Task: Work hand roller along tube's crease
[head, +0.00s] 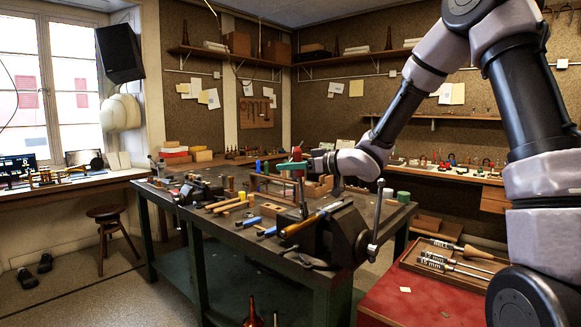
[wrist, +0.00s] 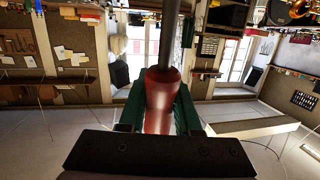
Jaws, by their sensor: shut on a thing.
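My gripper (head: 290,165) is over the far part of the workbench in the head view. In the wrist view my gripper (wrist: 160,108) has its green fingers shut on the red handle of a tool, seemingly the hand roller (wrist: 161,95). Its dark shaft runs away from the fingers to the top edge; its working end is out of view. A brass-coloured tube (head: 300,224) lies at the large vise (head: 340,236) at the bench's near corner, apart from my gripper. Its crease cannot be made out.
The workbench (head: 240,240) carries several hammers and files (head: 240,204), wooden blocks and a second vise (head: 195,190) at left. A red cabinet (head: 400,305) with a tray of tools (head: 415,266) stands at right. A stool (head: 107,215) stands near the window.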

